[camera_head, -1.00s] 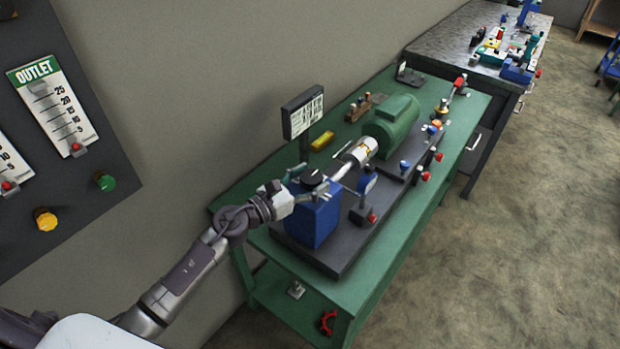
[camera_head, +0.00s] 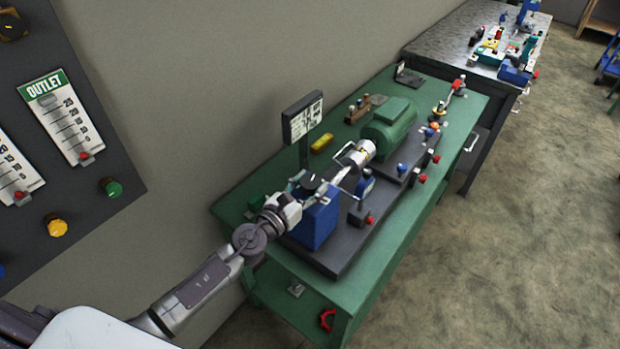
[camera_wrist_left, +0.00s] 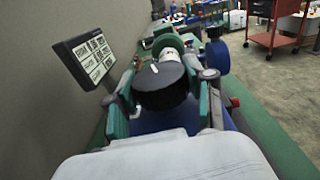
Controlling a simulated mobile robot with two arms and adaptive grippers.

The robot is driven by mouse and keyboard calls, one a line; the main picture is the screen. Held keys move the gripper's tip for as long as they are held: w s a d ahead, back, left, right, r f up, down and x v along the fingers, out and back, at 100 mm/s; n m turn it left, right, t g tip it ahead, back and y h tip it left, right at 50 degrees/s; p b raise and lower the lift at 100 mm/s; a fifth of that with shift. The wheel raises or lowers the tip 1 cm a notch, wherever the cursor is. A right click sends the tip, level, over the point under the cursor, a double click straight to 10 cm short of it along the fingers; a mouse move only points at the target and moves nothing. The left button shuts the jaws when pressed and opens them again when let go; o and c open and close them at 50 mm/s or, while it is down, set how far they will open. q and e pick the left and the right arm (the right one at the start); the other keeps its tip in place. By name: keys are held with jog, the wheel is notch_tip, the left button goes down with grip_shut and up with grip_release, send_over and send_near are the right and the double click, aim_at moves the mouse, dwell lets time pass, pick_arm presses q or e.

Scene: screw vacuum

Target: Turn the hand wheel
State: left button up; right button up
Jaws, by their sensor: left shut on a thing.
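The hand wheel is a black round knob (camera_head: 313,180) with a white mark, on top of a blue box-shaped housing (camera_head: 316,226). In the left wrist view, the wheel (camera_wrist_left: 161,86) sits between the two green-padded fingers of my left gripper (camera_wrist_left: 166,98). My left gripper (camera_head: 309,190) reaches it from the left in the head view and is shut on it. The gripper body hides part of the housing. My right gripper is in neither view.
The housing stands on a dark base plate (camera_head: 352,250) on a green bench (camera_head: 385,268). A green motor (camera_head: 390,128), small valves and a sign (camera_head: 303,118) stand close by. A wall panel (camera_head: 20,120) is at the left. The floor at the right is open.

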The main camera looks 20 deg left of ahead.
pick_arm(q)
jog(key=shift+d+r+n+t+y+p, duration=0.15)
jog(key=shift+n+t+y+p, duration=0.35)
jog(key=shift+n+y+p, duration=1.15)
jog(key=n+y+b, duration=0.1)
jog(key=y, duration=0.2)
jog(key=shift+y, duration=0.25)
jog(key=n+y, duration=0.1)
jog(key=y, duration=0.1)
jog(key=n+y, duration=0.1)
jog(key=y, duration=0.1)
jog(key=shift+d+f+n+g+b, duration=0.1)
jog(key=shift+f+n+g+b, duration=0.15)
jog(key=shift+n+g+b, duration=0.1)
jog(key=shift+n+g+y+b, duration=0.85)
jog(key=shift+n+y, duration=0.55)
jog(key=shift+y, duration=0.6)
jog(key=shift+r, duration=0.1)
jog(key=o, duration=1.2)
jog(key=shift+c, duration=0.2)
